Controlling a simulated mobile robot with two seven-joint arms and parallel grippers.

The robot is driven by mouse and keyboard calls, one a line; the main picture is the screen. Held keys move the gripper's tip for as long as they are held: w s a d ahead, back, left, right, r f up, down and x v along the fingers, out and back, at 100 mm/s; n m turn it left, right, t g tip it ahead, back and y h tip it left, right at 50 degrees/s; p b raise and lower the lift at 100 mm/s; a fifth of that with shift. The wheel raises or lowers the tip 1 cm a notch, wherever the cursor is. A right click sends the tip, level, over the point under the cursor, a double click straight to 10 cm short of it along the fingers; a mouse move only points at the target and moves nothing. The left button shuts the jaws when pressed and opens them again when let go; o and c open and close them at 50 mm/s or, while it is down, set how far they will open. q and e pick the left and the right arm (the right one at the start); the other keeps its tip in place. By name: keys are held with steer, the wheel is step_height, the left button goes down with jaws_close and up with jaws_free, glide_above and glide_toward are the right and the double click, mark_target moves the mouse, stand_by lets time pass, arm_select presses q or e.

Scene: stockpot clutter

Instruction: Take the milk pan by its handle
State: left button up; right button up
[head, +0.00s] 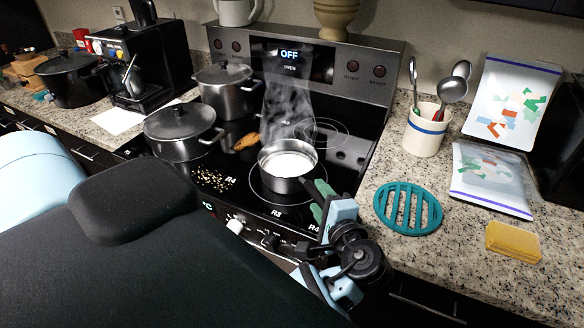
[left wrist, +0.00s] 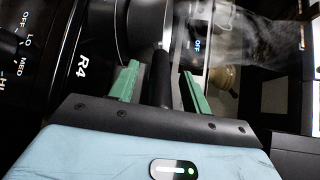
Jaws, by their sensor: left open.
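The milk pan (head: 285,184) is a small steel pan with white liquid in it, on the front right burner. Steam rises from it. Its black handle (head: 326,188) points toward the front right of the stove. My left gripper (head: 321,204), with green fingers, is at the handle. In the left wrist view the fingers of my left gripper (left wrist: 160,84) are open, with the black handle (left wrist: 161,72) between them and gaps on both sides. The steel pan wall (left wrist: 147,24) is just beyond the fingertips. My right gripper is not in view.
A lidded pot (head: 180,140) and a taller stockpot (head: 226,98) stand on the left burners. A wooden-looking utensil (head: 246,142) and crumbs (head: 211,179) lie on the cooktop. A teal trivet (head: 407,208), yellow sponge (head: 513,243) and utensil crock (head: 424,135) are on the right counter.

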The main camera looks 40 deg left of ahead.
arm_select(q)
steer(key=shift+w+a+f, duration=0.1)
steer(key=shift+w+a, duration=0.05)
steer(key=shift+a, duration=0.1)
steer(key=shift+d, duration=0.1)
steer(key=shift+c, duration=0.8)
jaws_close()
steer(key=shift+r, duration=0.3)
